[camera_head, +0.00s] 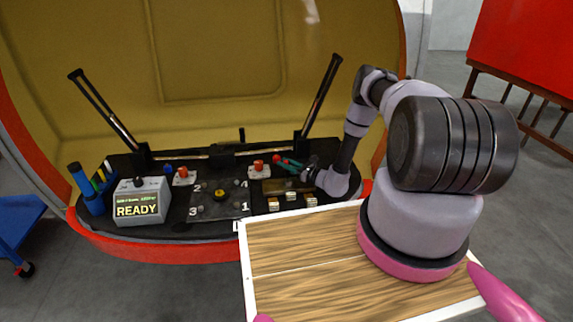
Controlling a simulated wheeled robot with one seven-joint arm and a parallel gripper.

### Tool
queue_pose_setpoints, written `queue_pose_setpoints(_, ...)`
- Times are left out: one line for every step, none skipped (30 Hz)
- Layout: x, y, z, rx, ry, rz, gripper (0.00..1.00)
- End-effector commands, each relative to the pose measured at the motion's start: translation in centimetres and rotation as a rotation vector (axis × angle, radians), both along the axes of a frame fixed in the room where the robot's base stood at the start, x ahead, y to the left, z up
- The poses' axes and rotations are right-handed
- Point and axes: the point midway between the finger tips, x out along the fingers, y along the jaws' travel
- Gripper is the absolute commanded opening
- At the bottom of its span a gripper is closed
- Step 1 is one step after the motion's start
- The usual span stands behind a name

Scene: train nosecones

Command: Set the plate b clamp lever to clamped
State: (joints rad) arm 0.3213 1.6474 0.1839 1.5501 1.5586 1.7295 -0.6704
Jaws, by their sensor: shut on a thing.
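My gripper (298,169) is at the right end of the black console, at the end of my bent arm, low over a brass-coloured plate (272,188). It is shut on a small teal lever-like piece (288,164) with a red tip, which I take for the clamp lever. The fingers and the lever overlap, so its exact angle is hard to tell. No label for plate b can be read. A red knob on a white block (258,171) stands just left of the gripper.
A dark plate with numbers and a yellow button (219,194) lies mid-console. A READY display box (142,202), a blue holder (92,203) and another red knob (183,172) are to the left. Small blocks (292,201) sit in front.

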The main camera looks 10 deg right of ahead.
Motion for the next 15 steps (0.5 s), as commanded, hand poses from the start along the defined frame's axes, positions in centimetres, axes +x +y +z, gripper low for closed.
queue_pose_setpoints(-0.05, 0.10, -0.03, -0.001, 0.001, 0.003, 0.00)
queue_pose_setpoints(-0.07, 0.10, -0.03, -0.001, 0.001, 0.003, 0.00)
queue_pose_setpoints(-0.07, 0.10, -0.03, -0.001, 0.001, 0.003, 0.00)
queue_pose_setpoints(-0.06, 0.11, -0.03, -0.001, 0.001, 0.003, 0.00)
queue_pose_setpoints(-0.07, 0.10, -0.04, -0.001, 0.001, 0.003, 0.00)
queue_pose_setpoints(-0.07, 0.10, -0.04, -0.001, 0.001, 0.003, 0.00)
queue_pose_setpoints(-0.06, 0.12, -0.04, -0.001, 0.001, 0.003, 0.00)
queue_pose_setpoints(-0.07, 0.11, -0.04, -0.001, 0.001, 0.003, 0.00)
queue_pose_setpoints(-0.07, 0.11, -0.04, -0.001, 0.001, 0.003, 0.38)
queue_pose_setpoints(-0.07, 0.11, -0.04, -0.001, 0.001, 0.003, 0.50)
queue_pose_setpoints(-0.07, 0.11, -0.04, -0.001, 0.001, 0.002, 0.57)
queue_pose_setpoints(-0.06, 0.10, -0.03, -0.001, 0.001, 0.002, 0.57)
queue_pose_setpoints(-0.06, 0.10, -0.03, -0.001, 0.001, 0.002, 0.57)
queue_pose_setpoints(-0.06, 0.08, -0.03, -0.001, 0.001, 0.002, 0.57)
queue_pose_setpoints(-0.05, 0.07, -0.03, 0.000, 0.000, 0.001, 0.57)
